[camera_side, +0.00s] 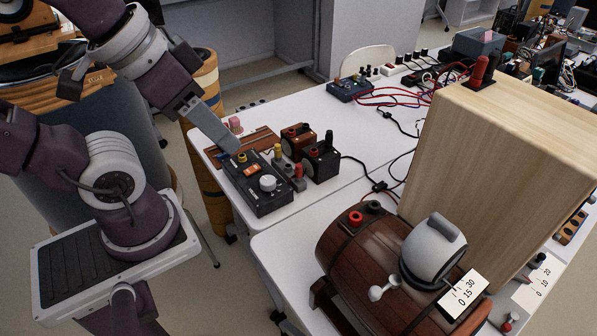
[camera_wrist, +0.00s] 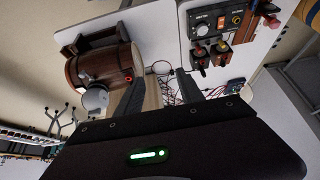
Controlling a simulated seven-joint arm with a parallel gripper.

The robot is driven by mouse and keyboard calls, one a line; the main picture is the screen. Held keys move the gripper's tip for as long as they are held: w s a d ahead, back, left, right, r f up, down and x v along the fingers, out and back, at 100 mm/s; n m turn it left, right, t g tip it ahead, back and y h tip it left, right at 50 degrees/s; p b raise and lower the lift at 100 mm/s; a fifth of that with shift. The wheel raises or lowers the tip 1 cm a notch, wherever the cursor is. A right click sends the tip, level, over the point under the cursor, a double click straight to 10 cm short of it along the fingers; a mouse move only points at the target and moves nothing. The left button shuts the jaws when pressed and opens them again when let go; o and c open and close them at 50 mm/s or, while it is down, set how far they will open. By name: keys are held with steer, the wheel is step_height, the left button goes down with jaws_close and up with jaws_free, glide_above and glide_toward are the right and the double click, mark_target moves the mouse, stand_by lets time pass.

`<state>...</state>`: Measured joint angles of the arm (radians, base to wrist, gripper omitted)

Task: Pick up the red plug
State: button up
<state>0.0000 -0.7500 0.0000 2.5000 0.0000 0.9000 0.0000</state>
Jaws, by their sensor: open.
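My gripper (camera_side: 230,142) is open and empty in the side view, its fingers over the table's left part by the black control box. Its two fingers also show apart in the wrist view (camera_wrist: 160,78). A red plug (camera_side: 299,171) stands upright in a small grey strip beside the black box, near a yellow plug (camera_side: 277,151). I cannot tell which red plug the task names. No plug is between my fingers.
The black control box (camera_side: 262,195) has a white dial. Two small terminal boxes (camera_side: 321,162) stand beside it. A wooden barrel (camera_side: 345,255) and the tall cabinet (camera_side: 490,150) take up the right side. Loose red and black cables lie behind. White tabletop (camera_side: 345,115) is bare between them.

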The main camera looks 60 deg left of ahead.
steer(key=n+g+y, duration=0.1)
steer(key=n+g, duration=0.3)
steer(key=n, duration=0.8)
glide_above(299, 165)
steer(key=d, duration=0.4)
step_height(299, 165, down, 21)
steer(key=shift+n+g, duration=0.5)
steer(key=shift+n, duration=0.3)
steer(key=a+f, duration=0.1)
steer(key=f, duration=0.3)
steer(key=a+f, duration=0.1)
steer(key=f, duration=0.3)
steer(key=a+f, duration=0.2)
steer(key=f, duration=0.2)
steer(key=shift+f, duration=0.4)
jaws_close()
